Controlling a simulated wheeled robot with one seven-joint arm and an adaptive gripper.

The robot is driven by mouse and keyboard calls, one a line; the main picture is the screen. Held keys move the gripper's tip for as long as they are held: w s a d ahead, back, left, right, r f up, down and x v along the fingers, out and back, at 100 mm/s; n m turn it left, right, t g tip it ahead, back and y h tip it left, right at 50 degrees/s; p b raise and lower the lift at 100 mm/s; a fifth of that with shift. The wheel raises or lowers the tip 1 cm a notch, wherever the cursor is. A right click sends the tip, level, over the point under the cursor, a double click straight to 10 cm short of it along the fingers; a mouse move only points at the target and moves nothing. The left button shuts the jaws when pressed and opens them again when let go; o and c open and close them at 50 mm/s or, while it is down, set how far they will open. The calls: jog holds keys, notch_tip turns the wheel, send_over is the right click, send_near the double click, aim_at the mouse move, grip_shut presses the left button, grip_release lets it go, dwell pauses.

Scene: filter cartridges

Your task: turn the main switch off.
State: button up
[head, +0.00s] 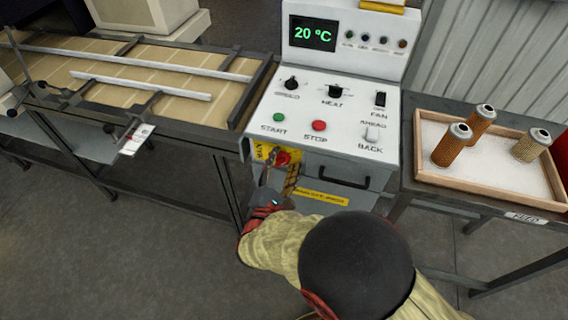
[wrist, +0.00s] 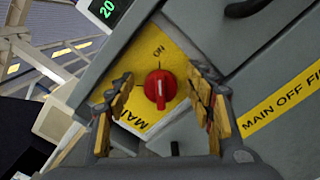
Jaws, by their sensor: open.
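The main switch is a red rotary knob (head: 282,157) on a yellow plate (head: 262,151), low on the left of the control cabinet's front. In the wrist view the red knob (wrist: 160,87) shows a pale line, roughly upright in the picture and in line with the word ON above it. My gripper (head: 277,178) is open just in front of the knob. In the wrist view my gripper (wrist: 161,80) has one yellow-padded finger on each side of the knob, with visible gaps. Contact is not visible. The plate's lettering is partly hidden.
The cabinet (head: 335,125) carries a 20 °C display (head: 312,33), green start and red stop buttons, and several switches. A black handle (head: 331,177) sits right of the knob. A tray (head: 487,193) with 3 cartridges stands right; a conveyor table (head: 150,69) stands left.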

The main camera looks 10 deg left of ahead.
jog(key=shift+c, duration=0.3)
jog(key=c, duration=1.1)
jog(key=shift+r, duration=0.1)
jog(key=n+p, duration=0.4)
jog(key=p, duration=0.1)
jog(key=shift+a+r, duration=0.25)
jog(key=shift+r, duration=0.05)
jog(key=n+p, duration=0.2)
jog(key=n, duration=0.1)
jog(key=n+p, duration=0.2)
jog(key=p, duration=0.1)
jog(key=shift+a+n, duration=0.4)
jog(key=n+p, duration=0.3)
jog(key=shift+a+n, duration=0.25)
jog(key=shift+n, duration=0.05)
jog(key=shift+a+f+n+p, duration=0.2)
jog(key=shift+n+p, duration=0.6)
jog(key=shift+n, duration=0.3)
jog(key=shift+a+f+n+p, duration=0.1)
jog(key=shift+f+n+p, duration=0.05)
jog(key=shift+n+p, duration=0.8)
jog(key=shift+n, duration=0.35)
